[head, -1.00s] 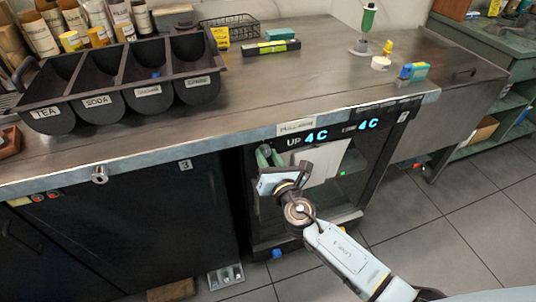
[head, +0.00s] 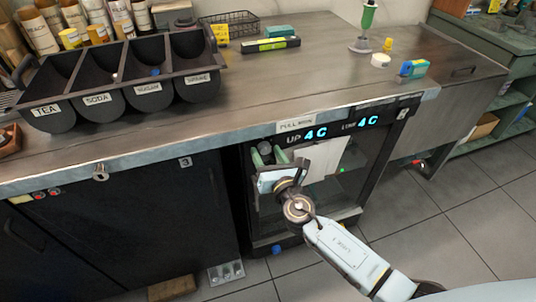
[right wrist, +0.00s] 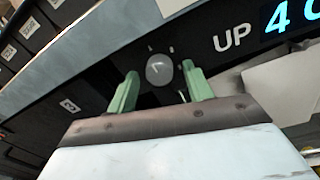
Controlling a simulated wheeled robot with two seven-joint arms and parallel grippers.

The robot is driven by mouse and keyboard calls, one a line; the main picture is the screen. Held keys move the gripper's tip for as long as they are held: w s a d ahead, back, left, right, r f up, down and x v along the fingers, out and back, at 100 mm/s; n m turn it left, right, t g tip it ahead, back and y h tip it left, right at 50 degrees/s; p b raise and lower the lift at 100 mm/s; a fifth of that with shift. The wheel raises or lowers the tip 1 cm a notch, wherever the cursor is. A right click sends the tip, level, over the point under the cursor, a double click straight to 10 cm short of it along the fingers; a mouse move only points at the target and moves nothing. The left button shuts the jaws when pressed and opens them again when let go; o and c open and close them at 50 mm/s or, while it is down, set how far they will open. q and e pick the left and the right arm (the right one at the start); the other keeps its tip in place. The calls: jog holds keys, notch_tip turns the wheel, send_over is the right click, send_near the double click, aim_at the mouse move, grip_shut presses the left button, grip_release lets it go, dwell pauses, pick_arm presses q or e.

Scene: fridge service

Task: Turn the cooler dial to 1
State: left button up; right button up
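The cooler dial (right wrist: 159,69) is a round grey knob with a pointer mark on the cooler's black top panel, left of the "UP 4C" display (right wrist: 262,32). Small tick marks show around it, but I cannot read any numbers. My right gripper (right wrist: 161,84) is open, with one green finger on each side of the dial; I cannot tell if they touch it. In the head view the right gripper (head: 268,157) is at the cooler's upper left corner and hides the dial. My left gripper is not in view.
The steel counter (head: 300,85) overhangs the cooler front (head: 335,175). A black bin rack (head: 110,85) stands on the counter at left. A white sheet (head: 325,158) is on the cooler front beside my gripper. Floor in front is mostly clear.

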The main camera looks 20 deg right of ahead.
jog(key=shift+s+d, duration=0.55)
jog(key=shift+s, duration=6.1)
jog(key=s+d+f+m+g+h+p, duration=0.1)
jog(key=s+d+f+m+g+p, duration=0.35)
jog(key=f+m, duration=0.4)
jog(key=s+d+f+m+g+h+p, duration=0.1)
jog(key=s+d+f+m+g+p, duration=0.3)
jog(key=f, duration=0.7)
pick_arm(q)
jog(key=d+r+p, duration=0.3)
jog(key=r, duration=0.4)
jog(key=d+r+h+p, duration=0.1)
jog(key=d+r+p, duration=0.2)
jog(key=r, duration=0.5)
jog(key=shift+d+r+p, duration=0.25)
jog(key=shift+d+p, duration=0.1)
jog(key=shift+p, duration=0.2)
pick_arm(e)
jog(key=s+f+m+g, duration=0.2)
jog(key=s+m, duration=0.4)
jog(key=s, duration=0.3)
jog(key=s+f+m+g, duration=0.3)
jog(key=s+m, duration=0.4)
jog(key=s, duration=0.3)
jog(key=s+f+m+g, duration=0.3)
jog(key=s+m, duration=0.3)
jog(key=s, duration=0.3)
jog(key=shift+s+f, duration=0.25)
jog(key=shift+f, duration=0.1)
